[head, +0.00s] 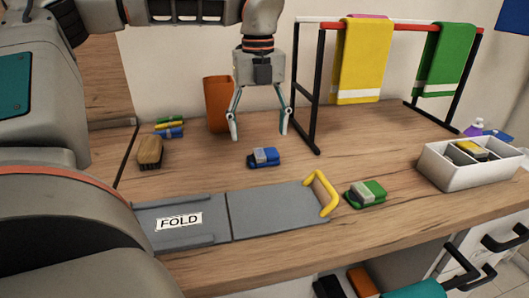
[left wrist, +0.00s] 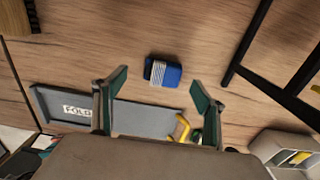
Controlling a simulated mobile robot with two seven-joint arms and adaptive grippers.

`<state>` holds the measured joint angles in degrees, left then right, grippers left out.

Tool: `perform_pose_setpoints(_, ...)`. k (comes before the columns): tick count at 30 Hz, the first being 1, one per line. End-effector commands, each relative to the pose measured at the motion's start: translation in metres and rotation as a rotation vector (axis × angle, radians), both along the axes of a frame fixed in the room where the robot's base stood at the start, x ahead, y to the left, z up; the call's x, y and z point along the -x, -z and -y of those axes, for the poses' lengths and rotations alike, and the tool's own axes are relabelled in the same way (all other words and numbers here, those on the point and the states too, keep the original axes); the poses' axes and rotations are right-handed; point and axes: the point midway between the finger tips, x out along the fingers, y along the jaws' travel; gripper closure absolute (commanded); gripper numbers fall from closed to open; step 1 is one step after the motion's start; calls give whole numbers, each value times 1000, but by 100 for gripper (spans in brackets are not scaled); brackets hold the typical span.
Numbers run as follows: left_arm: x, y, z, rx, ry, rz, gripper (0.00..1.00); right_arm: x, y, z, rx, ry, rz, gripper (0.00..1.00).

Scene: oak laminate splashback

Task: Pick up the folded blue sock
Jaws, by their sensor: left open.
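The folded blue sock (head: 263,157) lies on the wooden counter behind the grey folding board, with a pale band across it. It also shows in the left wrist view (left wrist: 163,72), beyond the fingertips and between their lines. My left gripper (head: 259,136) hangs pointing down above and slightly behind the sock in the head view. Its fingers are spread wide with nothing between them, and it does not touch the sock. The left wrist view shows the two open fingers (left wrist: 160,93). My right gripper is not in view.
A grey board marked FOLD (head: 275,207) with a yellow handle (head: 325,194) lies in front. A folded green sock (head: 365,193) is to its right. A towel rack (head: 316,95), an orange cup (head: 217,103), a brush (head: 149,152) and a white divided box (head: 452,168) stand around.

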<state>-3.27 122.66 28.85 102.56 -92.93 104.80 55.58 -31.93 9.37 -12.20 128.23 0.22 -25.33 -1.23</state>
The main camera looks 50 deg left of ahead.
Motion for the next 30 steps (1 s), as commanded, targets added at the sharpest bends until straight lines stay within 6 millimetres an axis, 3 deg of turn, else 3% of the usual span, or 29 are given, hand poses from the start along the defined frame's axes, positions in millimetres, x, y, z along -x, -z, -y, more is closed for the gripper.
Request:
perform_pose_setpoints(11, -5, 48, 6, 2, -1, -5, 29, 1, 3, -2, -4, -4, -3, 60)
perform_pose_setpoints(19, -5, 50, 6, 0, -1, 2, 29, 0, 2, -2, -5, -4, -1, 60)
perform_pose_setpoints(23, -5, 50, 6, 0, -1, 1, 60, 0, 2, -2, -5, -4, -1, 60)
perform_pose_setpoints(24, -5, 50, 6, 0, -1, 1, 64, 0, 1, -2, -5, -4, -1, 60)
perform_pose_setpoints(30, -5, 50, 6, 0, -1, 0, 64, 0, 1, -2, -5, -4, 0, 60)
